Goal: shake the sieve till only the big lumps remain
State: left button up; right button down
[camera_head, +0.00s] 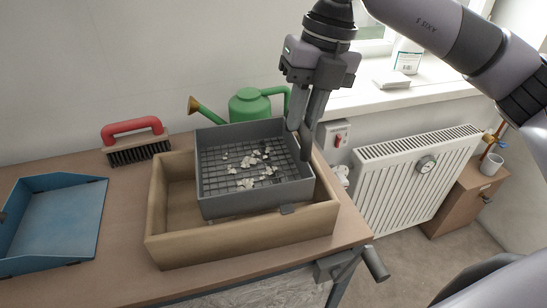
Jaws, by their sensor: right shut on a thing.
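A dark grey square sieve (207,206) with a mesh bottom sits in or just above a wooden box (158,245) on the bench, toward the box's right side. Several pale lumps (250,160) of differing sizes lie on the mesh, mostly near its middle. My right gripper (302,133) points down at the sieve's right wall and is shut on that wall. Whether the sieve rests on the box or hangs clear of it I cannot tell. What lies under the mesh is hidden. My left gripper is not in view.
A blue dustpan (50,225) lies at the left of the bench (110,265). A red-handled brush (137,150) and a green watering can (248,107) stand behind the box. A radiator (410,190) is to the right, past a vise handle (375,263) at the bench edge.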

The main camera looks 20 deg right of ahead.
jog(key=shift+d, duration=1)
jog(key=a+p, duration=0.1)
jog(key=a, duration=0.7)
jog(key=shift+w+a, duration=0.3)
jog(key=shift+w, duration=0.1)
jog(key=shift+d, duration=0.1)
jog(key=s+d+b, duration=0.1)
jog(key=d, duration=0.7)
jog(key=shift+d, duration=0.2)
